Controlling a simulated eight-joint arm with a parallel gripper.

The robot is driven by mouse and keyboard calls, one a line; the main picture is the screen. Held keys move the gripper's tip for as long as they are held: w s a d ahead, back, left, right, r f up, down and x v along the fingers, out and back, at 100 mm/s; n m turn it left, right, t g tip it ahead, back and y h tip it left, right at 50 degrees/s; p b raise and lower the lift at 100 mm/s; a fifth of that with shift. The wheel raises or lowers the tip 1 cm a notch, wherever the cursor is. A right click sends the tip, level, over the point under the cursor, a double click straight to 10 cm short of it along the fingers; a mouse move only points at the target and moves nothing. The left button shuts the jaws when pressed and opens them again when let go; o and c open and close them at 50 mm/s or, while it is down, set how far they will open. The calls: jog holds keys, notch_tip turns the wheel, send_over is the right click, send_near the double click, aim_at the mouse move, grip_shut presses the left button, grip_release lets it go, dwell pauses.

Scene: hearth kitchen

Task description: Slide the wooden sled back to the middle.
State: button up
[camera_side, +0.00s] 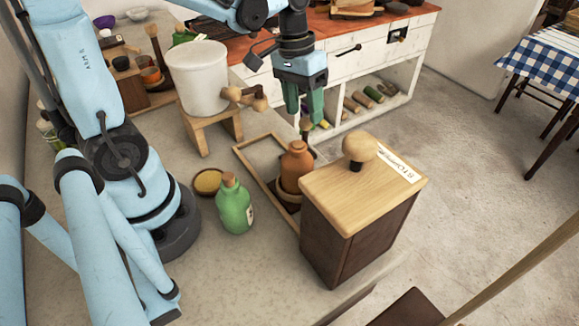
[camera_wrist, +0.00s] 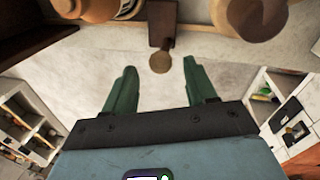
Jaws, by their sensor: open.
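In the side view, the wooden sled (camera_side: 284,200) is a dark brown base holding a brown bottle (camera_side: 296,162). It sits inside a flat rectangular wooden frame (camera_side: 254,174), toward its near right end, partly hidden behind a tall wooden box (camera_side: 352,222). My gripper (camera_side: 304,116) is open, its green fingers pointing down beyond the bottle. A small dark post (camera_side: 306,131) stands just below the fingertips. In the wrist view, a dark brown bar with a round tan knob (camera_wrist: 160,63) lies in the gap between the open fingers; whether it touches them I cannot tell.
A white pot (camera_side: 198,78) with a wooden crank stands on a stool left of the gripper. A green bottle (camera_side: 234,206) and a small round dish (camera_side: 207,181) stand left of the frame. The box carries a round knob (camera_side: 359,146). White shelving (camera_side: 372,85) stands behind.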

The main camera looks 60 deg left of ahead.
notch_tip(320, 180, up, 10)
jog(key=a, duration=0.2)
jog(key=shift+s+f, duration=0.15)
jog(key=shift+f, duration=0.1)
jog(key=shift+d, duration=0.1)
jog(key=f, duration=0.4)
jog(key=d+f, duration=0.1)
jog(key=f, duration=0.3)
jog(key=d+f, duration=0.1)
jog(key=f, duration=0.3)
jog(key=shift+w+d, duration=0.1)
jog(key=shift+w, duration=0.1)
jog(key=shift+d, duration=0.15)
